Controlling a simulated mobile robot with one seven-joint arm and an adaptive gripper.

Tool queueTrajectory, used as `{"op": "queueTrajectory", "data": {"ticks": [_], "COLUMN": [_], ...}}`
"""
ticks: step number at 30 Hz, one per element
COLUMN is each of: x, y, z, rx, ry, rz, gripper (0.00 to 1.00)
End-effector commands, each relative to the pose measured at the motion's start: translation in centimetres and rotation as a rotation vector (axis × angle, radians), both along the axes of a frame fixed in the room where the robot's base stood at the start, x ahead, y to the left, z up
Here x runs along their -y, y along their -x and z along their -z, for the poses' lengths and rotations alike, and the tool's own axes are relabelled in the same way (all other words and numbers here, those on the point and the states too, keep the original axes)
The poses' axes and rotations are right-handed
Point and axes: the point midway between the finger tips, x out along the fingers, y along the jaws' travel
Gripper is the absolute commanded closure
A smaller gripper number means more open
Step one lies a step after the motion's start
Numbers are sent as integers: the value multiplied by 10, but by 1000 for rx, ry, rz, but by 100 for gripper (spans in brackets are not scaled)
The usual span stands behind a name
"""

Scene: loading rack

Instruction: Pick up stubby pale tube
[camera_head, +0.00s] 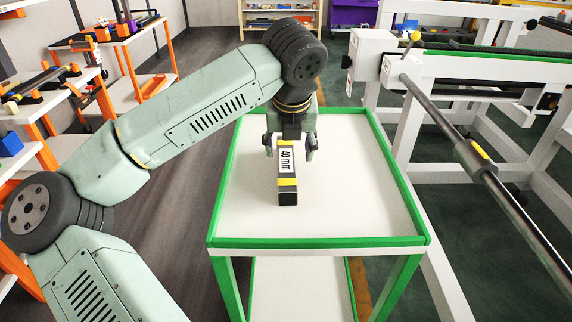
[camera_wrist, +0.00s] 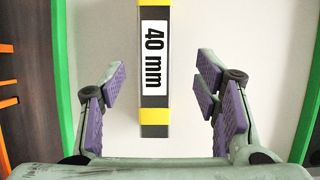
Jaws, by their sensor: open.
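My gripper (camera_head: 290,151) is open above the green-edged cart, its fingers pointing down. In the wrist view, the open gripper (camera_wrist: 160,88) has a purple-padded finger on each side of a dark bar (camera_wrist: 154,98), with gaps on both sides. The bar (camera_head: 288,197) has yellow bands and a white "40 mm" label. It lies on the cart top, and its near end shows in front of the fingers in the head view. I cannot make out a stubby pale tube in either view.
The white cart top (camera_head: 350,205) has a raised green rim (camera_head: 320,242) and is otherwise clear. A white machine frame (camera_head: 395,125) with a long dark bar (camera_head: 470,155) stands close on the right. Orange-legged tables (camera_head: 120,60) with several parts stand at left.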

Motion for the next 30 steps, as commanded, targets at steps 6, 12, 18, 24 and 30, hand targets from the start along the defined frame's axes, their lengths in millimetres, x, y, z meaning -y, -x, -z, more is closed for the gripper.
{"op": "queueTrajectory", "data": {"ticks": [6,12,18,24,30], "x": [-7,-7,-7,-7,-7], "y": [-5,-14,-14,-14,-14], "z": [26,46,48,48,48], "rx": [-3,0,1,0,0], "ry": [4,2,1,1,1], "rz": [2,1,0,0,0], "gripper": [43,43,43,55,68]}}
